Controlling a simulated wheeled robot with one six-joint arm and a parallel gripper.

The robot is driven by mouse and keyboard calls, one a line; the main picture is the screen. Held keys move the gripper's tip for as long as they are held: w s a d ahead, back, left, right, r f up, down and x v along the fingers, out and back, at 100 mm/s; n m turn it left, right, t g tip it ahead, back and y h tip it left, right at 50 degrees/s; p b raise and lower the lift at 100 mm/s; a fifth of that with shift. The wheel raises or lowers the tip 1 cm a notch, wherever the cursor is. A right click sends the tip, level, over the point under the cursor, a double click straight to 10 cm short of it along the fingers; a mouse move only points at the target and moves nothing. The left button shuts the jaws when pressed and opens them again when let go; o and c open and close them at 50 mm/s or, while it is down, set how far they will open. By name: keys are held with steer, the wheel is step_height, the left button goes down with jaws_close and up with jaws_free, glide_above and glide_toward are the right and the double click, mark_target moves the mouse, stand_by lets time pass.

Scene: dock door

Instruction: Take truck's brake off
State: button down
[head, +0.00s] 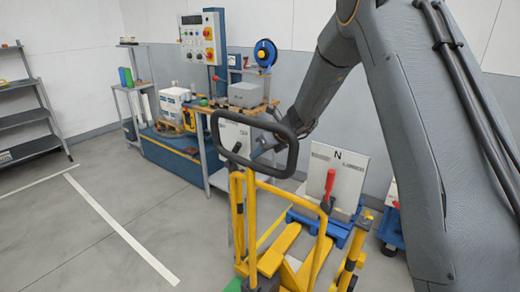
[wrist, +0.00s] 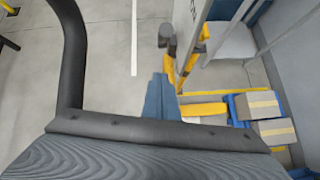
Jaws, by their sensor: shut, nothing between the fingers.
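The yellow pallet truck (head: 270,262) stands at the lower middle of the head view, with its black loop handle (head: 222,117) upright at the top. A lever with a red grip (head: 328,185) stands up on the truck, to the right of and below the handle. My gripper (wrist: 160,88) is shut and empty, pointing down in the wrist view. In the head view my forearm reaches down to behind the handle, and the gripper is mostly hidden there. It is up and left of the red lever; I cannot tell whether it touches the handle.
A blue pallet (head: 340,228) carries a grey-white panel marked N behind the truck. A workbench with a control panel (head: 200,35) and a blue reel (head: 265,53) stands behind. Grey shelving (head: 30,115) is at far left. The floor (head: 70,235) at left is clear.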

steer(key=shift+w+a+f+p, duration=0.3)
steer(key=shift+w+a+p, duration=0.25)
steer(key=shift+w+a, duration=0.3)
steer(key=shift+w+a+f+p, duration=0.3)
steer(key=shift+w+a+p, duration=0.2)
steer(key=shift+w+a, duration=0.35)
steer(key=shift+w+a+f+p, duration=0.3)
steer(key=shift+w+a+p, duration=0.25)
steer(key=shift+w+a, duration=0.25)
steer(key=shift+r, duration=0.1)
